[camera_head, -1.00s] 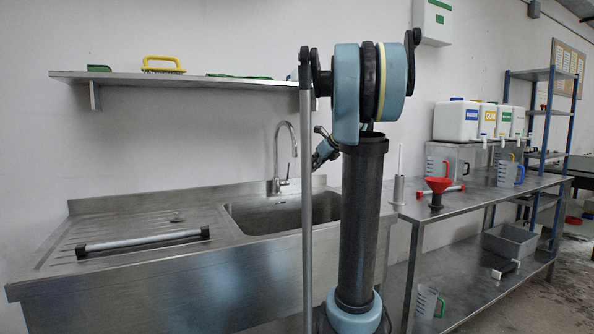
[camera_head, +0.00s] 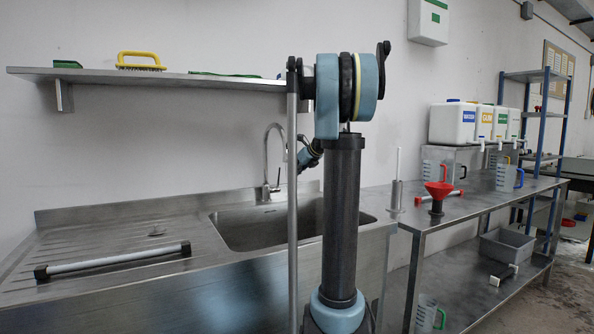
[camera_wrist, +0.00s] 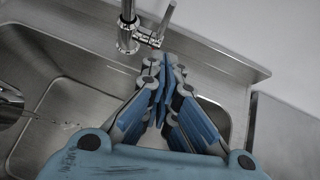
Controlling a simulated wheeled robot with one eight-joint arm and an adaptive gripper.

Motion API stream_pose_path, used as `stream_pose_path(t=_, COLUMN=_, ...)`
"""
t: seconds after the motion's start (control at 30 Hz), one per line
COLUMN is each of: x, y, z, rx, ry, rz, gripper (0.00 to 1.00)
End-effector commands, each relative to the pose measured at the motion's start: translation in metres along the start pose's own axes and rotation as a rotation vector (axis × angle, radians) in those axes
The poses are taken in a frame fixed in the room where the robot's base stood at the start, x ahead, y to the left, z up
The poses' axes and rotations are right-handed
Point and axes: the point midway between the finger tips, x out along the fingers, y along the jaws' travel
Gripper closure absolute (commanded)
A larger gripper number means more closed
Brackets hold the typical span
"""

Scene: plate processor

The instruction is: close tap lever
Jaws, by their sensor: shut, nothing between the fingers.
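The chrome tap (camera_head: 267,160) stands at the back edge of the sink, its tall curved spout upright. In the wrist view, the lower part of the tap (camera_wrist: 128,30) is at the top, and its lever (camera_wrist: 164,20) slants up and to the right from the body's right side. My gripper (camera_wrist: 162,66) is shut and empty, with its fingertips just below the lever's base in the picture. I cannot tell whether they touch it. In the head view, my gripper (camera_head: 307,155) is just right of the tap, partly hidden behind my arm.
The steel sink basin (camera_head: 240,232) lies below my gripper. A grey bar with black ends (camera_head: 115,262) lies on the drainboard. A wall shelf (camera_head: 150,79) with a yellow brush runs above. A red funnel (camera_head: 438,188) and jugs stand on the right table.

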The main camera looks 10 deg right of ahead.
Motion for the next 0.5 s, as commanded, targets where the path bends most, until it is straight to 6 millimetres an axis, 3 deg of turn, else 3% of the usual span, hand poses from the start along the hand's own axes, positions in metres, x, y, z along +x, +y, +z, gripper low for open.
stream_pose_path(t=0.23, x=0.043, y=-0.001, z=0.000, rx=-0.001, ry=0.000, rz=0.001, gripper=1.00)
stream_pose_path(t=0.5, x=0.065, y=0.000, z=0.023, rx=-0.001, ry=0.000, rz=0.001, gripper=1.00)
